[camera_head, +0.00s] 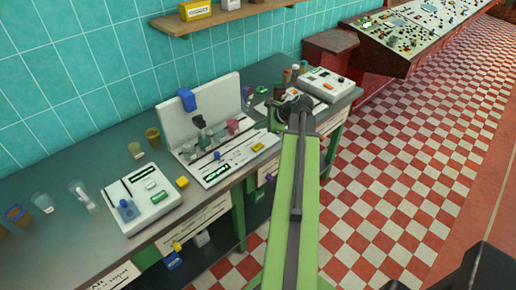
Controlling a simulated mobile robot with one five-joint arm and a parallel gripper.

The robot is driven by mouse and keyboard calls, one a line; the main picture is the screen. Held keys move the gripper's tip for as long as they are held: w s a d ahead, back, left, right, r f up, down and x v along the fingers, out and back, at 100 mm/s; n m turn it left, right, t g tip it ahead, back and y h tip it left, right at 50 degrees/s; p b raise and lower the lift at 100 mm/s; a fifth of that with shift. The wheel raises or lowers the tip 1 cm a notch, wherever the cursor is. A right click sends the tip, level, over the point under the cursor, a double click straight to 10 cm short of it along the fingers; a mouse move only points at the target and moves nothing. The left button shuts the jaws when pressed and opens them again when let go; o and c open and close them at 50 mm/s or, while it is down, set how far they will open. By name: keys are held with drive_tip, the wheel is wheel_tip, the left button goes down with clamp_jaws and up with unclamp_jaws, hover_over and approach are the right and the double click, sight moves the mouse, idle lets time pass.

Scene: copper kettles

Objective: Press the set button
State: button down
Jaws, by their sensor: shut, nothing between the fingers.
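My green arm reaches up from the bottom of the view to the bench. My dark gripper (281,108) is at its far end, over the bench's right part, shut and empty. Just beyond it is a small device with an orange part (291,93), partly hidden by the arm's end. A white control box (325,84) with an orange-red button (328,86) stands right of my gripper, apart from it. No label reading "set" is legible, so I cannot tell which control is the set button. Contact between fingertips and any control cannot be made out.
The bench (85,160) runs along a teal tiled wall. A white panel unit (215,170) and a white box (140,200) stand on it, with cups at left. A red console (375,50) stands behind at right. The checkered floor (420,150) is clear.

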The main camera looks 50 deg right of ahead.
sight(260, 147)
wheel_tip(260, 147, down, 8)
drive_tip(key=b, duration=0.7)
drive_tip(key=shift+r, duration=0.15)
idle(1.4)
drive_tip(key=shift+f+b, duration=0.35)
drive_tip(key=shift+f, duration=0.05)
drive_tip(key=shift+f+b, duration=0.5)
idle(0.4)
drive_tip(key=shift+r, duration=0.1)
drive_tip(key=shift+r+p, duration=0.8)
drive_tip(key=shift+p, duration=0.1)
wheel_tip(260, 147, up, 5)
drive_tip(key=p, duration=0.5)
drive_tip(key=shift+r, duration=0.15)
